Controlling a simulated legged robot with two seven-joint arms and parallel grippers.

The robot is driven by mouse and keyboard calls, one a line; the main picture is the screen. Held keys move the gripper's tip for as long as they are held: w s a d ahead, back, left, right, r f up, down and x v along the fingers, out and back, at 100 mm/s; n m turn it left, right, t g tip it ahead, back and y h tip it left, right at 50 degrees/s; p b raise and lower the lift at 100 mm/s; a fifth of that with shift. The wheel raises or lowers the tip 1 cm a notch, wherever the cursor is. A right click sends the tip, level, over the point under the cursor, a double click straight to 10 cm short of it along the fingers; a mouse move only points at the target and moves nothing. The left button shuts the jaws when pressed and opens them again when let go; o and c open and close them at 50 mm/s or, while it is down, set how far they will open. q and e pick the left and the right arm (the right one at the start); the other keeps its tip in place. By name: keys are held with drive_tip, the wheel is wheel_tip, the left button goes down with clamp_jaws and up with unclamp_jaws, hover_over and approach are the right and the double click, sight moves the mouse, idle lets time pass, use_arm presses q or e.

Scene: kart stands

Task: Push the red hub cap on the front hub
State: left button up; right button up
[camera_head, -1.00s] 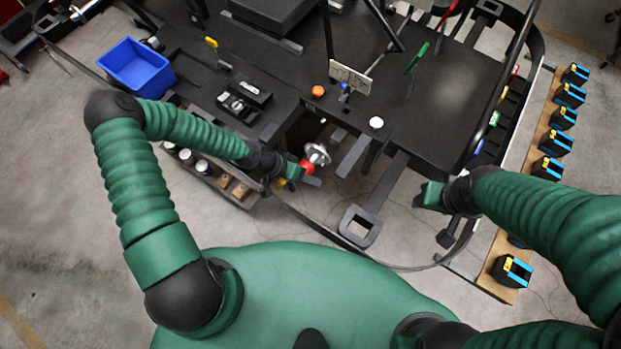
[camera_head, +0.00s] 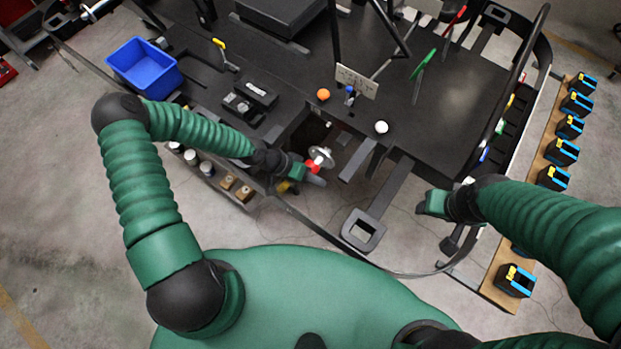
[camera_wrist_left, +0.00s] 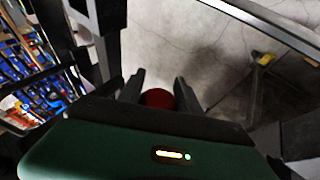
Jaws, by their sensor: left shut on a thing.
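The red hub cap (camera_head: 313,168) is at the tip of my left gripper (camera_head: 308,173) in the head view, just below and left of the silvery front hub (camera_head: 322,156). I cannot tell whether cap and hub touch. In the left wrist view the red cap (camera_wrist_left: 158,98) sits between the two dark fingers of my left gripper (camera_wrist_left: 158,88), which is shut on it. The hub cannot be made out there. My right gripper (camera_head: 432,203) hangs at the kart stand's right side, away from the hub; its fingers are too unclear to judge.
The black kart (camera_head: 440,110) fills the upper middle, with an orange knob (camera_head: 323,95) and a white knob (camera_head: 381,127) near the hub. A blue bin (camera_head: 145,67) stands upper left. Battery packs (camera_head: 562,152) line a shelf at right.

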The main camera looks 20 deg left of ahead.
use_arm(q)
drive_tip(key=shift+w+d+r, duration=0.1)
drive_tip(key=shift+w+d, duration=0.05)
drive_tip(key=shift+w, duration=0.1)
drive_tip(key=shift+s, duration=0.2)
drive_tip(key=shift+s+a, duration=0.1)
drive_tip(key=shift+a, duration=0.1)
drive_tip(key=shift+s+d, duration=0.1)
drive_tip(key=shift+d, duration=0.3)
idle(0.4)
drive_tip(key=shift+p, duration=0.3)
idle(0.4)
drive_tip(key=shift+w, duration=0.3)
drive_tip(key=shift+w+d, duration=0.15)
drive_tip(key=shift+w, duration=0.15)
drive_tip(key=shift+w+d+b, duration=0.1)
drive_tip(key=shift+w+b, duration=0.15)
drive_tip(key=shift+b, duration=0.05)
drive_tip(key=shift+w+d, duration=0.1)
drive_tip(key=shift+w, duration=0.25)
